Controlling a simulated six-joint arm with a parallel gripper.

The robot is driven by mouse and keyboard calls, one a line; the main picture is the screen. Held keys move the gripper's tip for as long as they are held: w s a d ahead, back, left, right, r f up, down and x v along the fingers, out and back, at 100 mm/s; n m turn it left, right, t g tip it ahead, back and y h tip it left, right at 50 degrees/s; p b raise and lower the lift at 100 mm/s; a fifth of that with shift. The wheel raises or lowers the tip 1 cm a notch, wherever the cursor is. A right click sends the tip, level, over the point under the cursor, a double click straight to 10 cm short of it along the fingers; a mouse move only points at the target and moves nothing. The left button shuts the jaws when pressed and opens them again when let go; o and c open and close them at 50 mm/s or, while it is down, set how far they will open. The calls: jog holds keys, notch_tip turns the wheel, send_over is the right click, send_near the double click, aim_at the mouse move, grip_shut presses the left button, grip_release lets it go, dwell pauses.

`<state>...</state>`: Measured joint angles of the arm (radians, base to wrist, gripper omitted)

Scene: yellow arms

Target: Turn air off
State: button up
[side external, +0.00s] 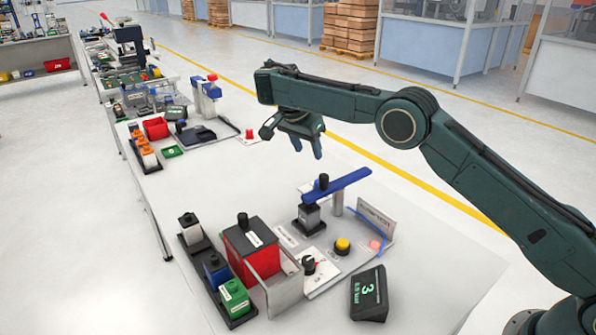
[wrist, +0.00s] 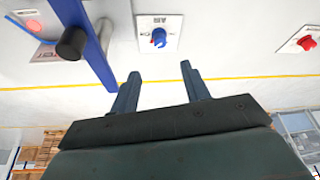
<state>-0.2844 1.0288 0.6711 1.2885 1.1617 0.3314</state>
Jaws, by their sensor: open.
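The air switch is a blue round knob (wrist: 158,38) on a small white plate (wrist: 143,22) marked AIR, upside down in the wrist view. It lies just beyond my fingertips, near the line between them. My gripper (wrist: 160,70) is open and empty, with clear space between its fingers. In the side view my gripper (side external: 307,151) hangs above the table with its fingers pointing down. I cannot make out the blue knob there; the gripper seems to hide it.
A blue arm with a black knob (wrist: 72,42) stands left of the air plate in the wrist view; its press (side external: 335,186) shows in the side view. A red knob (wrist: 307,42) sits to the right. A red box (side external: 252,250) and yellow button (side external: 343,245) are nearer the side camera.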

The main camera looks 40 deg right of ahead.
aim_at(317, 183)
jog(key=shift+d+f, duration=0.1)
jog(key=shift+d, duration=0.05)
jog(key=shift+x, duration=6.75)
jog(key=c, duration=1)
